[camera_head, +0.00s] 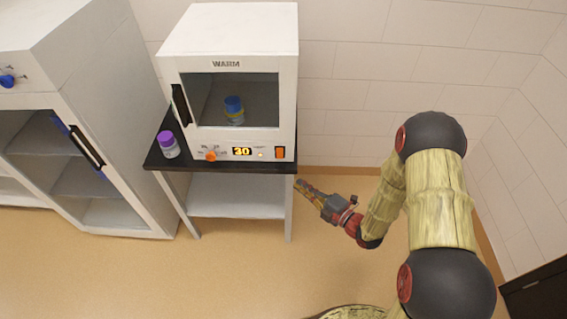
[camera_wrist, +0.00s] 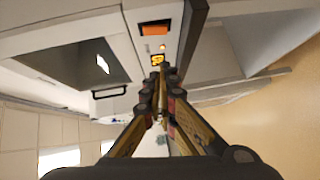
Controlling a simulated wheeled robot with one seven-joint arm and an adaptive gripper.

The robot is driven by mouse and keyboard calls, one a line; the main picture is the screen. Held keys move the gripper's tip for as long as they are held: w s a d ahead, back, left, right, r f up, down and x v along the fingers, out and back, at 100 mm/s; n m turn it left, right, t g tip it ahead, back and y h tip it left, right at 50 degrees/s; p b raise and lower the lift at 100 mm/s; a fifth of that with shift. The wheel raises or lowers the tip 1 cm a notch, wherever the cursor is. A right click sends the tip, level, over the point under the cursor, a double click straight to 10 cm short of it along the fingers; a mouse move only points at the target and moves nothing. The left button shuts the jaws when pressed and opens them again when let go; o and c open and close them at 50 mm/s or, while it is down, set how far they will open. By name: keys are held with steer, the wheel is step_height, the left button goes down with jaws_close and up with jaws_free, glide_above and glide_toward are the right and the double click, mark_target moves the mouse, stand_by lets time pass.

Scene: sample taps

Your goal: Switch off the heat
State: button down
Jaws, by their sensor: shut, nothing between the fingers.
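The white warming oven (camera_head: 228,75), marked WARM, stands on a small dark-topped table. Its front panel has an orange dial (camera_head: 211,154), a lit display reading 30 (camera_head: 242,152), a small indicator light and an orange rocker switch (camera_head: 280,153). The oven door is closed, and a blue-capped vial (camera_head: 234,110) shows behind its window. My gripper (camera_head: 299,184) is shut and empty, below and to the right of the switch, apart from it. In the wrist view the fingers (camera_wrist: 160,72) point toward the panel, with the switch (camera_wrist: 155,28) and display (camera_wrist: 157,60) beyond the tips.
A purple-capped vial (camera_head: 168,145) stands on the table (camera_head: 155,158) left of the oven. A white cabinet (camera_head: 95,110) with a blue knob (camera_head: 7,81) is at the left. The floor (camera_head: 255,275) in front is clear. A tiled wall (camera_head: 360,90) stands behind.

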mark_target(280, 153)
steer(key=shift+w+d+b+x, duration=0.35)
steer(key=shift+b+x, duration=0.35)
steer(key=shift+x, duration=1.45)
steer(key=shift+w+d+b+x, duration=0.3)
steer(key=shift+b+x, duration=0.45)
steer(key=shift+x, duration=1.4)
steer(key=shift+w+d+b+x, duration=0.35)
steer(key=shift+b+x, duration=0.35)
steer(key=shift+x, duration=1.45)
steer(key=shift+s+d, duration=0.1)
